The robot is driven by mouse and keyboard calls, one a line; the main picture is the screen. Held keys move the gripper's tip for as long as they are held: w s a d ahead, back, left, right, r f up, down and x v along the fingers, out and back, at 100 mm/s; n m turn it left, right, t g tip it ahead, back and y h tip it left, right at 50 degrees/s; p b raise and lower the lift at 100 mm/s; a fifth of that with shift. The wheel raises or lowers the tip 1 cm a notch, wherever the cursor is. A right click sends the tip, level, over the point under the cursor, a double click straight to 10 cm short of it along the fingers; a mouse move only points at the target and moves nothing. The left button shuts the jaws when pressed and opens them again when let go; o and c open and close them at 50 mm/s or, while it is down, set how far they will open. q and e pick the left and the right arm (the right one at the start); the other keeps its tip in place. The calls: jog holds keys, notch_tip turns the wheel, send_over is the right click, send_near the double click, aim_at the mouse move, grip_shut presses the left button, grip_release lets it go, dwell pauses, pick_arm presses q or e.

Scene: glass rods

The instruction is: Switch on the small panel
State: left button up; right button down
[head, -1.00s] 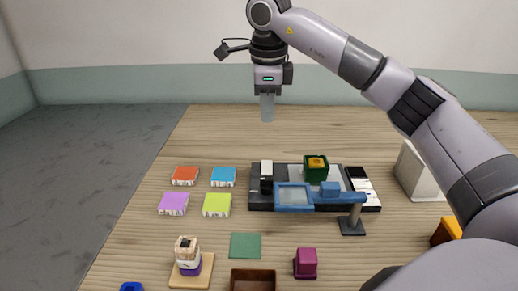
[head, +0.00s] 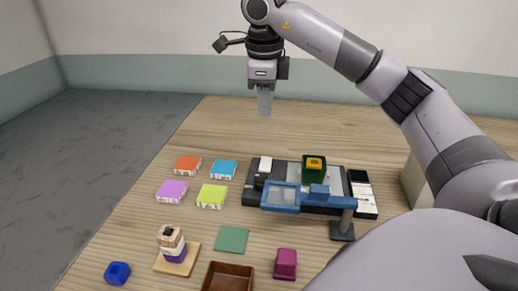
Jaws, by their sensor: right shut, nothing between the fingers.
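My right gripper (head: 264,108) hangs from its arm at the upper middle, fingers down, shut and empty. It is in the air above the far part of the table, apart from everything on it. A small black-and-white panel (head: 362,196) lies at the right end of a dark grey device (head: 254,196); I cannot tell whether it is the task's panel or whether it is on. A blue frame with a clear window (head: 281,197) on a dark stand (head: 343,231) stands in front of the device. My left gripper is not in view.
Red (head: 187,166), blue (head: 223,170), purple (head: 171,191) and lime (head: 211,196) pads lie left of the device. In front are a stacked figure on a board (head: 177,263), a green mat (head: 232,239), a brown tray (head: 228,276), a magenta block (head: 285,263) and a blue block (head: 117,272).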

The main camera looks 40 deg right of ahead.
aim_at(266, 160)
dwell(0.6)
jog(key=f, duration=0.4)
jog(key=w+d+f, duration=0.1)
jog(key=f, duration=0.8)
jog(key=shift+w+d+f, duration=0.2)
jog(key=shift+d+f, duration=0.15)
jog(key=shift+f, duration=0.05)
jog(key=shift+d+f+g+y+p, duration=0.1)
jog(key=shift+f+g+y+p, duration=0.05)
jog(key=shift+g+y+p, duration=0.25)
jog(key=shift+f, duration=0.2)
